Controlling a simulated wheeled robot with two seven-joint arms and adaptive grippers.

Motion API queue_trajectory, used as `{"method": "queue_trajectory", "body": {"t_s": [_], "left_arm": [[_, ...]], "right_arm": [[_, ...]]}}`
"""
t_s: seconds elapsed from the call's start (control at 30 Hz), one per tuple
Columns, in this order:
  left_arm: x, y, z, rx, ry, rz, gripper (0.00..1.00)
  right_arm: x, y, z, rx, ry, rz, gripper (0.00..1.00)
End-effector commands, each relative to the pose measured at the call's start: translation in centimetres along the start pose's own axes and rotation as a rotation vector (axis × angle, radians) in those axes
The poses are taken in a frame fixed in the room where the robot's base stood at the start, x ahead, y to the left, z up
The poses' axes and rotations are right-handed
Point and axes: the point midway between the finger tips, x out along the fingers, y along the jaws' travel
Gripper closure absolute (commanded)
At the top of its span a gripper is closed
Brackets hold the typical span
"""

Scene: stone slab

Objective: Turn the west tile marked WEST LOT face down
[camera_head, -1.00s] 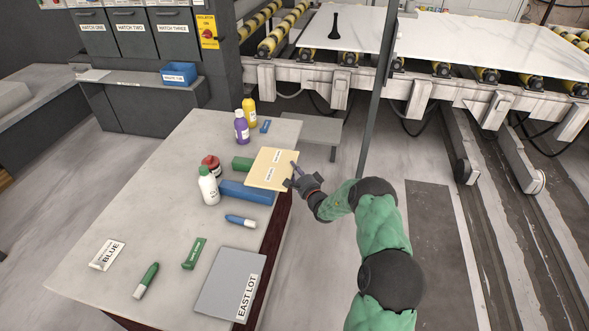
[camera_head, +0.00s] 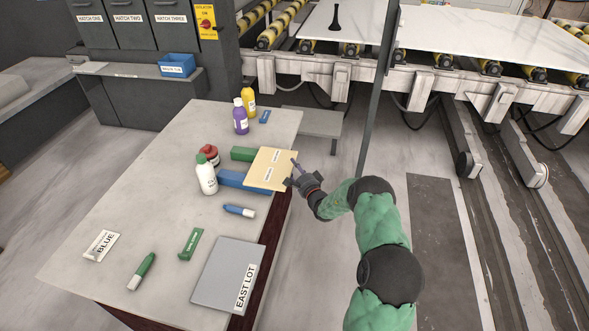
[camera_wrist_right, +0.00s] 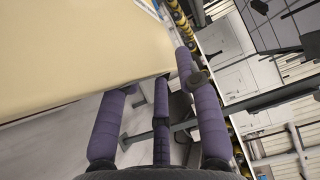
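A cream tile (camera_head: 268,168) with two small labels, too small to read, is at the right edge of the stone-topped table, over the ends of the blue and green blocks. I take it for the west tile. My right gripper (camera_head: 298,174) is at its right edge and appears shut on it. In the right wrist view the tile (camera_wrist_right: 75,50) fills the upper left, its edge meeting the purple fingers (camera_wrist_right: 160,100); the exact contact is partly hidden. My left gripper is out of view.
A grey tile marked EAST LOT (camera_head: 222,270) lies at the table's near right. A blue block (camera_head: 232,181), green block (camera_head: 243,154), white bottle (camera_head: 206,180), purple bottle (camera_head: 240,118), and markers (camera_head: 141,272) stand or lie on the table (camera_head: 150,205). A dark post (camera_head: 379,95) rises behind my right arm.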

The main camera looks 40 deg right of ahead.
Motion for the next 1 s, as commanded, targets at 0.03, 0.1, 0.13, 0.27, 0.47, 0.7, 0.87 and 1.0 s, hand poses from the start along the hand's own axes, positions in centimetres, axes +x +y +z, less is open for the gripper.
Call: {"method": "queue_trajectory", "body": {"t_s": [0.03,0.1,0.13,0.27,0.47,0.7,0.87,1.0], "left_arm": [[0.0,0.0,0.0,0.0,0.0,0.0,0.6],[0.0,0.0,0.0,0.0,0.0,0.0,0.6],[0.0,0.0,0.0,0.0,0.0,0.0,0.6],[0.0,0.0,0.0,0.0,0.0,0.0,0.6],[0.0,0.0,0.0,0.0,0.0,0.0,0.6],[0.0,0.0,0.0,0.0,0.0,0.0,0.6],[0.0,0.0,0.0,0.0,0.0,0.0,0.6],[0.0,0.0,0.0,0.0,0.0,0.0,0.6]], "right_arm": [[0.0,-0.1,0.0,-0.001,-0.001,-0.002,0.53],[0.0,-0.1,0.0,-0.001,-0.001,-0.002,0.53],[0.0,-0.1,0.0,-0.001,-0.001,-0.001,0.53],[-0.1,0.3,0.1,0.0,-0.002,0.005,0.53],[-1.0,0.2,0.1,0.0,-0.001,0.004,0.53],[-5.3,0.1,-0.1,0.001,0.002,0.004,0.53],[-8.4,0.0,-0.1,-0.001,0.002,0.002,0.53],[-10.4,0.0,-0.1,-0.001,0.001,0.0,0.53]]}}
